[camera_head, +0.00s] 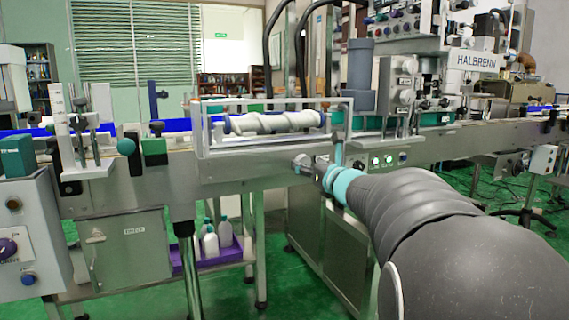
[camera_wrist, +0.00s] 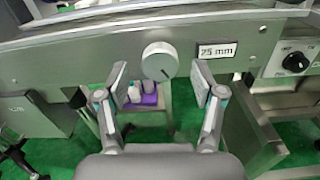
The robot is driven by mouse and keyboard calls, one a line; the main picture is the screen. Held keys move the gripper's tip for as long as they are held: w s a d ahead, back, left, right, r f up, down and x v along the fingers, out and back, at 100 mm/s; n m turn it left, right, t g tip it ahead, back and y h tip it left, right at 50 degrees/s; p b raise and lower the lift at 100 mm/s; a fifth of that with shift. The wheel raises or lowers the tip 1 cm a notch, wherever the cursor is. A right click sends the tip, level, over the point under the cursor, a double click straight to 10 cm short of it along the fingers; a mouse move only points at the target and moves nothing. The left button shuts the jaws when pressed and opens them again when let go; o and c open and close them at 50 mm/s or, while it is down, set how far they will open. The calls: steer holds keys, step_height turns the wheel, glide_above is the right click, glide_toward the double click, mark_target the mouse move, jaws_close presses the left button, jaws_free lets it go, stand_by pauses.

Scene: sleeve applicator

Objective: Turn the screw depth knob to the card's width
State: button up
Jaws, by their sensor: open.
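In the wrist view the round pale knob (camera_wrist: 159,60) sits on the front of a metal rail, with a small dark mark near its lower right edge. A white card reading 25 mm (camera_wrist: 217,51) is on the rail to its right. My gripper (camera_wrist: 160,74) is open, with one finger left of the knob and one right of it. Both fingers appear apart from the knob; how far in front of it I cannot tell. In the head view my gripper (camera_head: 308,165) is small at the rail below the white screw (camera_head: 275,123), and the knob is hard to make out.
A clear-framed guard (camera_head: 203,135) surrounds the screw above the rail. A control panel with a black dial (camera_wrist: 295,62) is at the right of the wrist view.

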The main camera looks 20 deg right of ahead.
mark_target(303, 162)
steer(key=shift+w, duration=1.35)
steer(key=c, duration=1.1)
steer(key=shift+c, duration=0.2)
